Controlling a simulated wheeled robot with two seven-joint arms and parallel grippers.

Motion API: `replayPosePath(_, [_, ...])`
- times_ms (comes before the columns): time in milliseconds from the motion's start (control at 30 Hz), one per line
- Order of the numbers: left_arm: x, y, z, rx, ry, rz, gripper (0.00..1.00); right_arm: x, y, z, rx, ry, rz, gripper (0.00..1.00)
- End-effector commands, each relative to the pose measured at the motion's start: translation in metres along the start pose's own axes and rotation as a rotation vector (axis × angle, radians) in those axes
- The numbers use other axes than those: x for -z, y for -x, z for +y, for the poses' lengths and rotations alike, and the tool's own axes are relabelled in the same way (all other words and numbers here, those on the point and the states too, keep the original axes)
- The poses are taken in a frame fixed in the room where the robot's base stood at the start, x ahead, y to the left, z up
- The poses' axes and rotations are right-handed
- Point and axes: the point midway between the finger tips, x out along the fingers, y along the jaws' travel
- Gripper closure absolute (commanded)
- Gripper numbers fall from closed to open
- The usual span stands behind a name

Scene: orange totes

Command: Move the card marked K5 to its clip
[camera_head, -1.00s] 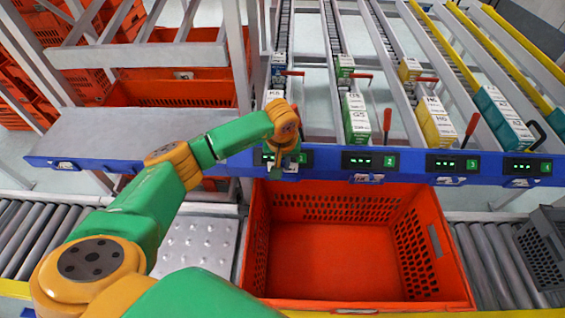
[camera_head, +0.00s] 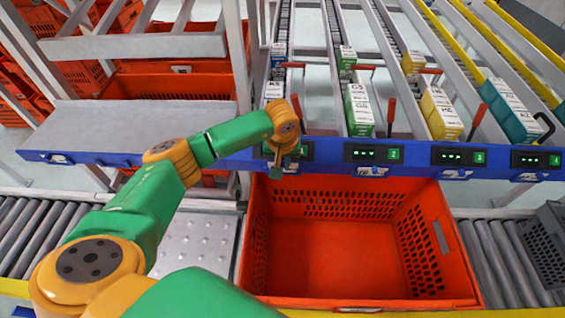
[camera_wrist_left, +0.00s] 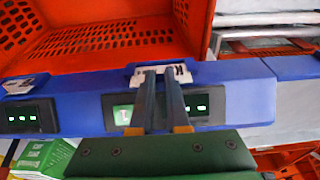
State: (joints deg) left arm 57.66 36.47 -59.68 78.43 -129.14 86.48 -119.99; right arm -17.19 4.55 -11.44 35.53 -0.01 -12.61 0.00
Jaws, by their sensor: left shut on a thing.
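My left gripper (camera_head: 286,164) is at the blue beam's front, at the display marked 1. In the left wrist view its two fingers (camera_wrist_left: 162,74) are close together, shut on a small white card (camera_wrist_left: 180,72) with dark marks. The card is at the lower edge of the beam, at the clip place under that display. The marks are too small to read as K5. The fingers hide part of the card and the clip, so I cannot tell whether the card sits in the clip. My right gripper is not in view.
The blue beam (camera_head: 330,156) carries several displays, with small white cards below others, such as the one under display 2 (camera_head: 371,171). An empty orange tote (camera_head: 340,258) stands just below. Boxes, such as a green one (camera_head: 358,112), stand in lanes behind the beam.

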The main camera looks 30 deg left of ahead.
Motion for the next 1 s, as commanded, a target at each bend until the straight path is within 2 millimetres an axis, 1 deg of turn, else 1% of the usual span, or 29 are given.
replayPosePath(100, [0.0, 0.001, 0.0, 0.0, 0.0, 0.0, 1.0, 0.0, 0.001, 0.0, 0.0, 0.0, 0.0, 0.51])
replayPosePath(133, [0.0, 0.001, 0.0, 0.0, 0.0, 0.0, 0.84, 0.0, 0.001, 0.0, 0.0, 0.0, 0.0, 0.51])
replayPosePath(233, [0.0, 0.001, 0.0, 0.0, 0.0, 0.0, 0.57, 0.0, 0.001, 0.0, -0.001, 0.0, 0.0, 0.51])
replayPosePath(267, [0.0, 0.001, 0.0, 0.0, 0.0, 0.0, 0.51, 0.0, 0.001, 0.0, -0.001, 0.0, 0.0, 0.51])
replayPosePath(567, [0.0, 0.003, 0.0, 0.0, -0.001, 0.0, 0.51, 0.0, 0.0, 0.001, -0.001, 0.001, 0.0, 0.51])
replayPosePath(667, [0.001, 0.019, 0.0, -0.001, -0.001, 0.004, 0.51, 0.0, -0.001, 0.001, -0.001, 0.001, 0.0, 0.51])
replayPosePath(800, [0.001, 0.05, 0.0, -0.001, -0.002, 0.005, 0.51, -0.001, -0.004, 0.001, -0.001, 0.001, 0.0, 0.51])
replayPosePath(900, [0.001, 0.064, 0.0, -0.001, 0.0, 0.003, 0.51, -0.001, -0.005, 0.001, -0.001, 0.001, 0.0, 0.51])
replayPosePath(1000, [0.0, 0.071, 0.0, 0.0, -0.001, 0.001, 0.51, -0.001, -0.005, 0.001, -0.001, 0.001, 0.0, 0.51])
